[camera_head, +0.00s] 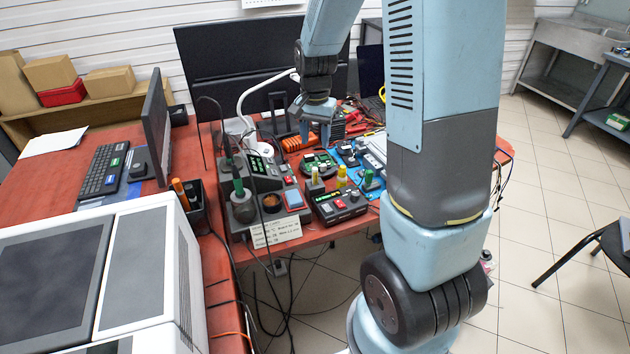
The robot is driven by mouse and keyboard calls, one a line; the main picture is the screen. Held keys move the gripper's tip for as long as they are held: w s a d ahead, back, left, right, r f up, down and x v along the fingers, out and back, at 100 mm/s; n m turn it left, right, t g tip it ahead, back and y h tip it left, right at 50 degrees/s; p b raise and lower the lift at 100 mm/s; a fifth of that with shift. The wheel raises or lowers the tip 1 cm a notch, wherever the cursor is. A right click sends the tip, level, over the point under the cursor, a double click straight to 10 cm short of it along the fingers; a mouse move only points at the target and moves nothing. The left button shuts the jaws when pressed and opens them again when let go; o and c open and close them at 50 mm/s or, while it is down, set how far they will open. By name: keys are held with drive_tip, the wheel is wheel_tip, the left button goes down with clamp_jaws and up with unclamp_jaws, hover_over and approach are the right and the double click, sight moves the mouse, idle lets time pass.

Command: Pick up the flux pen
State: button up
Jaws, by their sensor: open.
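My gripper (316,133) is open, with its fingers pointing down over the back part of the red workbench (230,284). It appears empty. I cannot tell for certain which item is the flux pen. A small upright yellow-topped item (341,177) stands in front of and below my gripper, slightly to the right. A small upright item with a pale top (314,174) stands to its left, and a green-topped one (368,177) to its right. My gripper is apart from all of these.
A soldering station (262,180) and a control box with red buttons (340,206) crowd the bench front. A green circuit board (318,163) lies behind. A large black monitor (240,60) stands at the back. A keyboard (103,170) lies left. My arm hides the bench's right side.

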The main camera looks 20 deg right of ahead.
sight(315, 168)
wheel_tip(315, 168, down, 7)
drive_tip(key=shift+r, duration=0.2)
drive_tip(key=shift+s+a+f, duration=0.1)
drive_tip(key=shift+f, duration=1.4)
drive_tip(key=shift+s+f, duration=0.1)
drive_tip(key=shift+f, duration=1.35)
clamp_jaws()
